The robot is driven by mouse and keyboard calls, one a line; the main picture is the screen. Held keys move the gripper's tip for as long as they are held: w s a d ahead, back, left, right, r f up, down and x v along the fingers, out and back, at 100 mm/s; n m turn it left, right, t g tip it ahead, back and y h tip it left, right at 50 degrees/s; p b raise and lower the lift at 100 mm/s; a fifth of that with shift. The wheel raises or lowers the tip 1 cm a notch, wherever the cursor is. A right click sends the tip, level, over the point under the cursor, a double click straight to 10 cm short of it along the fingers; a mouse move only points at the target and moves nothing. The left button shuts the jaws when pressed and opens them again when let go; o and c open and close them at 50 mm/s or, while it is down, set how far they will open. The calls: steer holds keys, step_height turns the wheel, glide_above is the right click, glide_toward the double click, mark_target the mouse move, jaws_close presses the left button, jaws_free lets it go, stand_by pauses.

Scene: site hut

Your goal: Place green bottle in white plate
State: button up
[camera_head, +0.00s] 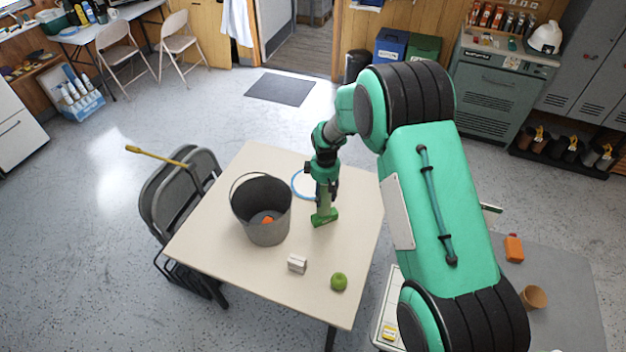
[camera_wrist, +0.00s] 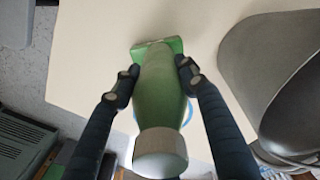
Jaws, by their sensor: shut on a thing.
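My gripper (camera_head: 324,196) is shut on the green bottle (camera_wrist: 160,95), above the right part of the table. In the wrist view the bottle stands between my two fingers (camera_wrist: 157,75), its pale cap towards the camera. A brighter green block-like piece (camera_head: 324,217) shows at its far end; I cannot tell whether it is the bottle's base or a separate thing. A plate with a blue rim (camera_head: 297,190) lies on the table just left of my gripper, partly hidden behind it. Only a bit of its blue rim (camera_wrist: 188,113) shows in the wrist view, behind the bottle.
A grey bucket (camera_head: 262,232) with an orange thing inside stands on the table (camera_head: 225,257), left of my gripper. A small white box (camera_head: 297,263) and a green apple (camera_head: 339,281) lie near the front edge.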

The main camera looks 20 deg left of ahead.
steer(key=w+a+f, duration=0.1)
steer(key=w+a, duration=0.7)
steer(key=w, duration=0.5)
steer(key=shift+a+f, duration=0.2)
steer(key=shift+f, duration=0.05)
steer(key=shift+w, duration=0.1)
steer(key=shift+f, duration=1.75)
steer(key=shift+f, duration=0.2)
steer(key=o, duration=1)
steer(key=shift+r, duration=0.2)
step_height(320, 180, up, 12)
